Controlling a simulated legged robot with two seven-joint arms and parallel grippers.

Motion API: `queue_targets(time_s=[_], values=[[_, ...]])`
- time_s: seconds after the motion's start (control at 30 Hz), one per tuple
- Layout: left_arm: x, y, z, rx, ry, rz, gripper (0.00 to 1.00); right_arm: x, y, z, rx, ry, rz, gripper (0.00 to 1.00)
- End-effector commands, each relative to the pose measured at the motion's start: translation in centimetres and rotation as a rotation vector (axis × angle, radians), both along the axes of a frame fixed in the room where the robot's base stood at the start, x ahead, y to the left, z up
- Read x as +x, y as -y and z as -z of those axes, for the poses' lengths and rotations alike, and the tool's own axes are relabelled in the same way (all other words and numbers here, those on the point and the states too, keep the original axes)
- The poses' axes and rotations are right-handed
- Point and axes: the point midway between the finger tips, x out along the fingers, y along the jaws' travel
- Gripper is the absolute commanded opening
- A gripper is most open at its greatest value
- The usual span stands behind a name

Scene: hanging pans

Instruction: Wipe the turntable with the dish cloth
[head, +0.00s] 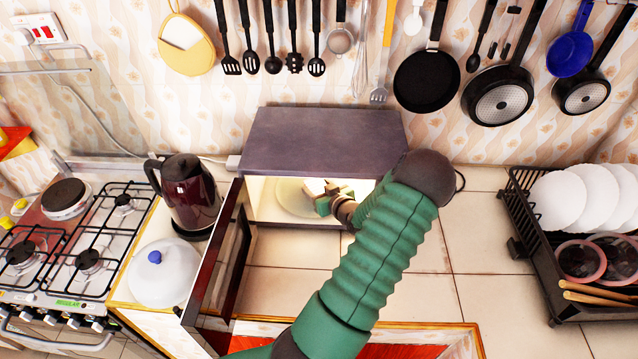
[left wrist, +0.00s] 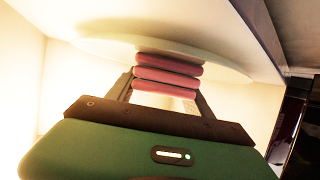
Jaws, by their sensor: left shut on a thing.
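The microwave (head: 325,140) stands open on the counter with its door (head: 222,262) swung out to the left. Inside lies the pale round turntable (head: 290,200), which also shows in the left wrist view (left wrist: 105,44). My left gripper (left wrist: 167,80) is inside the microwave, shut on the folded pink dish cloth (left wrist: 165,76). The cloth is at the turntable's surface and seems to touch it. In the head view my left gripper (head: 326,195) is small over the turntable's right part, and its arm hides the opening's right side. My right gripper is not in view.
A black dish rack (head: 540,255) stands at the right. Counter tiles between microwave and rack are clear.

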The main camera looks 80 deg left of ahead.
Motion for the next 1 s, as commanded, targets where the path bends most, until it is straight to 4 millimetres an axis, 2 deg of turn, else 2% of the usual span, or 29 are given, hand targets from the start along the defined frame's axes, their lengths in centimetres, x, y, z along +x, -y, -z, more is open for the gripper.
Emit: queue_targets(time_s=[0.17,0.6,1.0], values=[[0.1,0.0,0.2,-0.003,0.0,0.001,0.27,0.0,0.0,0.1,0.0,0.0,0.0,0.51],[0.9,-3.1,-0.1,-0.001,0.0,0.0,0.27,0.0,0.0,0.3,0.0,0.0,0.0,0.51],[0.9,-3.1,-0.7,-0.001,0.001,0.001,0.27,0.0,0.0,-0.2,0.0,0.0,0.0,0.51]])
